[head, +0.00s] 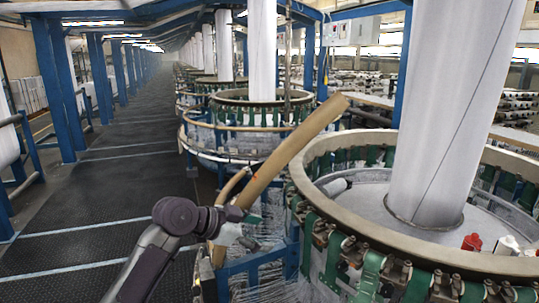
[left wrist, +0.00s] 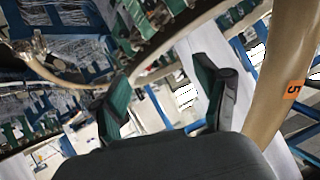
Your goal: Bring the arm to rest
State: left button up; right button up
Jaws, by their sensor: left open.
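My left arm enters the head view from the bottom, left of centre, and its gripper (head: 246,228) is at the near left side of the circular loom (head: 334,222). The gripper is partly hidden by a tan slanted bar (head: 290,150) that crosses close to it. In the left wrist view the two green-padded fingers (left wrist: 160,95) stand well apart, with nothing between them. My right gripper does not show.
A white column (head: 440,120) rises from the nearest loom, and more looms recede behind it. A tan post with an orange label (left wrist: 295,90) is close at right in the left wrist view. The dark aisle floor (head: 110,185) at left is clear, beside blue posts (head: 47,85).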

pick_arm(q)
jog(key=s+a+f+n+y, duration=0.2)
jog(key=s+f+n, duration=0.1)
jog(key=s+f, duration=0.6)
jog(key=s+a+f+n+y, duration=0.2)
jog(key=s+f, duration=0.4)
jog(key=f, duration=0.5)
jog(key=s+a+f+n+g+y, duration=0.1)
jog(key=s+a+f+n+y, duration=0.15)
jog(key=s+a, duration=0.4)
jog(key=s+a+f+n+g+y, duration=0.1)
jog(key=s+a+f+n+y, duration=0.15)
jog(key=s, duration=0.75)
jog(key=s+a+f+n+g+y, duration=0.1)
jog(key=s+a+f+n, duration=0.2)
jog(key=s+a, duration=0.35)
notch_tip(320, 180, down, 33)
jog(key=s+d+b, duration=0.2)
jog(key=s+b, duration=0.1)
jog(key=b, duration=0.4)
jog(key=s+a+f+g+b, duration=0.1)
jog(key=s+f+b, duration=0.1)
jog(key=s+f, duration=0.6)
jog(key=s+a+f+g+b, duration=0.1)
jog(key=s+a+f+b, duration=0.1)
jog(key=s+f, duration=0.6)
notch_tip(320, 180, down, 5)
jog(key=shift+b, duration=0.8)
